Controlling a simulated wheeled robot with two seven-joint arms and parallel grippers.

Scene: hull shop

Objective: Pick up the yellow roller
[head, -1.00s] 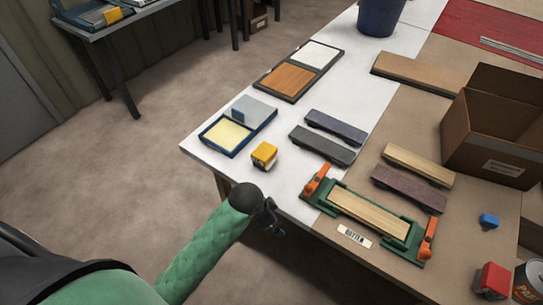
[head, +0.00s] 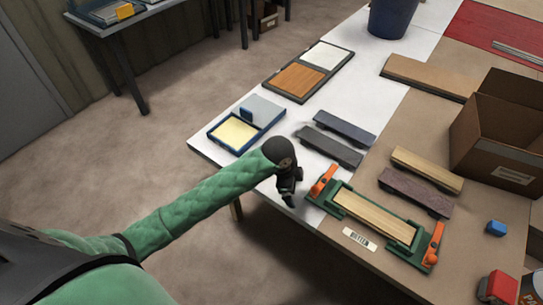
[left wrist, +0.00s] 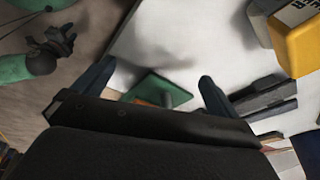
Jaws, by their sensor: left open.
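In the left wrist view a boxy yellow thing (left wrist: 298,42) with a pale, dark-marked face stands on the white tabletop at the upper right, cut by the frame edge. It is the likeliest yellow roller, though no roller shape shows. In the head view my left gripper (head: 289,188) hides its place at the table's near edge. The left wrist view shows the left fingers (left wrist: 155,88) apart and empty, with the yellow thing outside them to the right. My other green arm's dark gripper (left wrist: 60,38) shows small at the upper left; its jaws are unclear.
A green clamp jig (head: 376,218) with orange handles holds a wooden strip right of my left gripper. Two dark sanding blocks (head: 335,138) lie behind. A blue tray (head: 240,130) with a yellow pad is at the left edge. A cardboard box (head: 500,140) stands at right.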

